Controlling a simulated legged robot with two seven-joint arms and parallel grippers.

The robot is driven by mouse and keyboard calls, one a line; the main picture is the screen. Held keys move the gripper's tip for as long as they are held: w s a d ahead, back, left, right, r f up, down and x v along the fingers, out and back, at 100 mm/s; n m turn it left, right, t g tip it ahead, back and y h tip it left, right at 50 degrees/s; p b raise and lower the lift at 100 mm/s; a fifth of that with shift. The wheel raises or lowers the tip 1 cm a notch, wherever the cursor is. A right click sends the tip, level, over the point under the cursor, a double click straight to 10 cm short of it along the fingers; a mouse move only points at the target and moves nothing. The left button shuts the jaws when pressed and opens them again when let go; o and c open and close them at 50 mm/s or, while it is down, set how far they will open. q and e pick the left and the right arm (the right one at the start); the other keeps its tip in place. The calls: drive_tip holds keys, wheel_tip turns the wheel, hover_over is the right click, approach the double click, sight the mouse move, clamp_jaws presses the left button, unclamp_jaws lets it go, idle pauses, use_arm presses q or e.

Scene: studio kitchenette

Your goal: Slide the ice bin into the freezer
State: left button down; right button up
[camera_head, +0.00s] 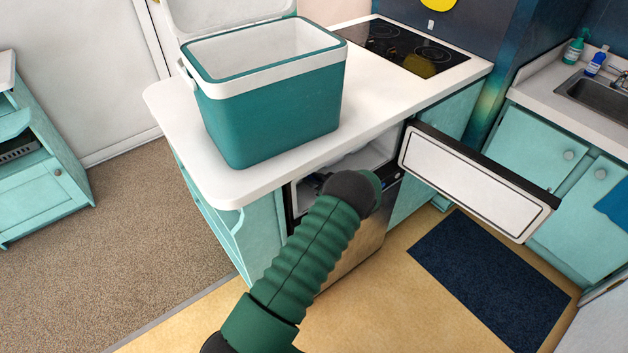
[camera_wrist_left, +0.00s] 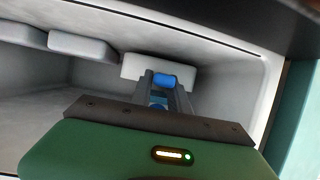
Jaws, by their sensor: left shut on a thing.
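The freezer (camera_head: 378,152) is the open white compartment under the counter, and its inside fills much of the left wrist view (camera_wrist_left: 105,72). My left arm reaches into its mouth, and the arm's end hides much of the opening in the head view. My left gripper (camera_wrist_left: 166,82) is inside the compartment, shut on a pale block-like part (camera_wrist_left: 133,66) that I take for the ice bin. Most of the bin's shape is hidden or hard to tell from the white walls. My right gripper is not in view.
The freezer door (camera_head: 475,182) stands open to the right. A teal cooler (camera_head: 275,115) with its lid up stands on the white counter (camera_head: 390,105) above. A dark blue mat (camera_head: 490,275) lies on the floor. Grey slabs (camera_wrist_left: 80,46) show at the compartment's upper left.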

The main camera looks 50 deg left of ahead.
use_arm(q)
drive_tip(key=shift+f+b, duration=0.35)
drive_tip(key=shift+f, duration=0.1)
drive_tip(key=c, duration=1.2)
unclamp_jaws()
drive_tip(key=shift+o, duration=0.2)
drive_tip(key=p+v, duration=0.2)
drive_tip(key=v, duration=1.4)
drive_tip(key=shift+d+r, duration=0.15)
drive_tip(key=shift+d, duration=0.25)
drive_tip(key=w+d+r+m+t+h+p, duration=0.35)
drive_tip(key=w+r+t, duration=0.25)
drive_tip(key=w+r, duration=0.25)
drive_tip(key=s+d+r+m+t+h+p, duration=0.1)
drive_tip(key=d+r+m+t+h+p, duration=0.1)
drive_tip(key=d+r+m+h, duration=0.3)
drive_tip(key=s+d+r+m+t+h+p, duration=0.1)
drive_tip(key=d+r+m+t+h+p, duration=0.15)
drive_tip(key=d, duration=0.55)
drive_tip(key=s+d+m+g+h+p, duration=0.1)
drive_tip(key=s+d+m+g, duration=0.1)
drive_tip(key=s, duration=1)
drive_tip(key=s+d+m+g+h+p, duration=0.1)
drive_tip(key=s+d+m+g, duration=0.2)
drive_tip(key=s, duration=1)
drive_tip(key=m+g, duration=0.1)
drive_tip(key=g, duration=0.2)
drive_tip(key=shift+s+m+h+p, duration=0.25)
drive_tip(key=shift+m+h+p, duration=0.05)
drive_tip(key=shift+m, duration=0.1)
